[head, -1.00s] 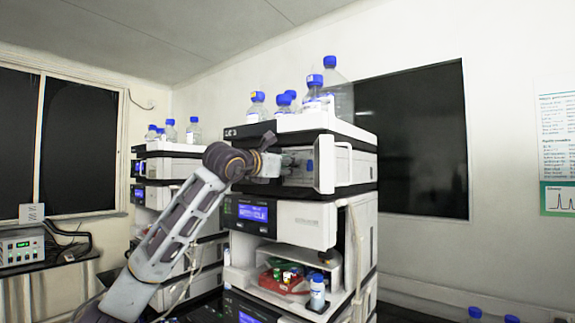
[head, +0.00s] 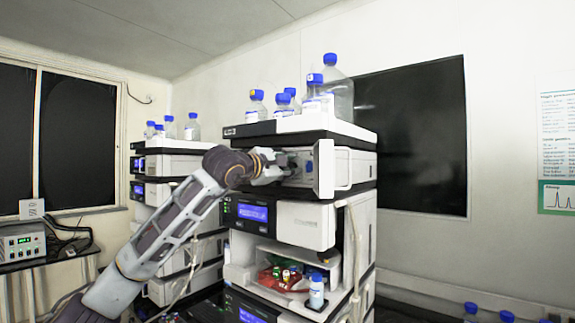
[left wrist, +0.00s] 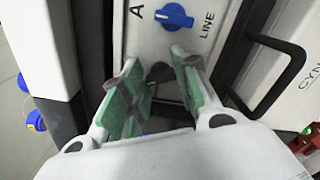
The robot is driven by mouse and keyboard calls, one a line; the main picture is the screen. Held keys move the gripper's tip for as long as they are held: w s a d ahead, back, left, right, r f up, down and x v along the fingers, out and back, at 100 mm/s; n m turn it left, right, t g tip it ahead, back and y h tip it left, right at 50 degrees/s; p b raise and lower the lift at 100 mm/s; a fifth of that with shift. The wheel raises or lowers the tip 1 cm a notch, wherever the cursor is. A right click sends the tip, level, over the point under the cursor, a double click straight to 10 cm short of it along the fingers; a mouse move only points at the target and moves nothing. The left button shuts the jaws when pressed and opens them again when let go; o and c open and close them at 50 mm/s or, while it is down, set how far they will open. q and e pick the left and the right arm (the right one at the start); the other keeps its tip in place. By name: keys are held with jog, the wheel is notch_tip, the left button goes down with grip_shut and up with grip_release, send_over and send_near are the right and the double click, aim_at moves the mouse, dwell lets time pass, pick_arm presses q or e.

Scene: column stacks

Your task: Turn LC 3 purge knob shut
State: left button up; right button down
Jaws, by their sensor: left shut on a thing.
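The near column stack (head: 300,222), labelled LC 3 on its top module, stands at the centre of the head view. My left gripper (head: 283,168) reaches into the recessed front of its upper module. In the left wrist view the green-padded fingers (left wrist: 157,75) are shut on a dark round knob (left wrist: 160,72), mostly hidden between the fingertips. I take it for the purge knob; how far it is turned cannot be told. A blue knob (left wrist: 175,16) sits on the panel just beyond, between the letters A and LINE. My right gripper is not in view.
A module door with a black handle (left wrist: 282,75) stands close to the right of the fingers. Blue-capped bottles (head: 336,90) stand on top of the stack. A second column stack (head: 165,165) is behind on the left, and a control box (head: 22,243) is at far left.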

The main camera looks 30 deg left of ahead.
pick_arm(q)
jog(key=m+p, duration=0.1)
jog(key=m, duration=0.4)
jog(key=shift+f, duration=0.15)
jog(key=shift+m, duration=0.4)
jog(key=o, duration=0.7)
jog(key=shift+o, duration=0.2)
jog(key=s, duration=1.2)
jog(key=shift+a, duration=0.45)
dwell(0.3)
dwell(0.6)
